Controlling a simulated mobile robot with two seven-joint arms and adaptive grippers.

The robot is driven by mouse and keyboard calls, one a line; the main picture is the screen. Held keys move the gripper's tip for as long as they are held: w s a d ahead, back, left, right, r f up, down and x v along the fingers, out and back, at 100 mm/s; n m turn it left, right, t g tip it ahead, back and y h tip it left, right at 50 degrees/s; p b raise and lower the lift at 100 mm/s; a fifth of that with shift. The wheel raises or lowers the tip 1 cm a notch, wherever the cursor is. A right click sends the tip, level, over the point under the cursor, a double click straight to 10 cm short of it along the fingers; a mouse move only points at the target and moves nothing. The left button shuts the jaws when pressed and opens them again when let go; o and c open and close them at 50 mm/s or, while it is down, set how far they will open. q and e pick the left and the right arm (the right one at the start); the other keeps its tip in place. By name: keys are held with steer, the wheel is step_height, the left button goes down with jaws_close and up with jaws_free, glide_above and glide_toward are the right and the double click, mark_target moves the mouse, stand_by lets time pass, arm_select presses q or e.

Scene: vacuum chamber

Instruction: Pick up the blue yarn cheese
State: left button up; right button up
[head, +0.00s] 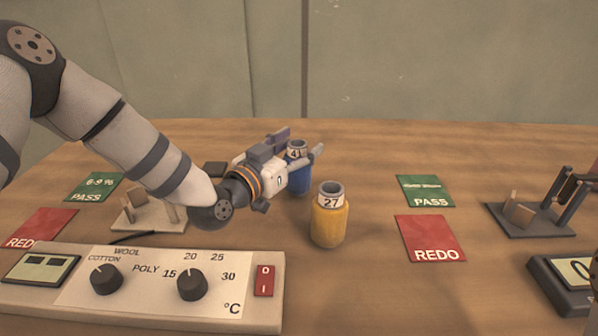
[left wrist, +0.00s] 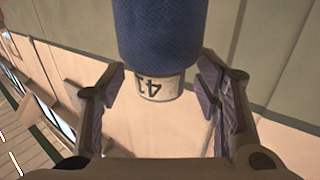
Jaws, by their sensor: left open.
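The blue yarn cheese (head: 299,183) stands upright on the wooden table, its tube top labelled 41. My left gripper (head: 303,145) is at it in the head view and hides part of it. In the left wrist view the blue yarn cheese (left wrist: 162,35) shows large, with its label 41 upside down, between the two spread fingers of my left gripper (left wrist: 165,100). The fingers are open, with a visible gap on each side of the tube end. My right gripper is not in view.
A yellow yarn cheese (head: 330,220) labelled 27 stands just in front and to the right. Green PASS (head: 424,191) and red REDO (head: 430,238) cards lie to the right. A control panel (head: 150,285) with knobs fills the front left. A grey stand (head: 530,220) is at the far right.

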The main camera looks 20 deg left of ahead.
arm_select(q)
steer(key=shift+w+r, duration=0.1)
jaws_close()
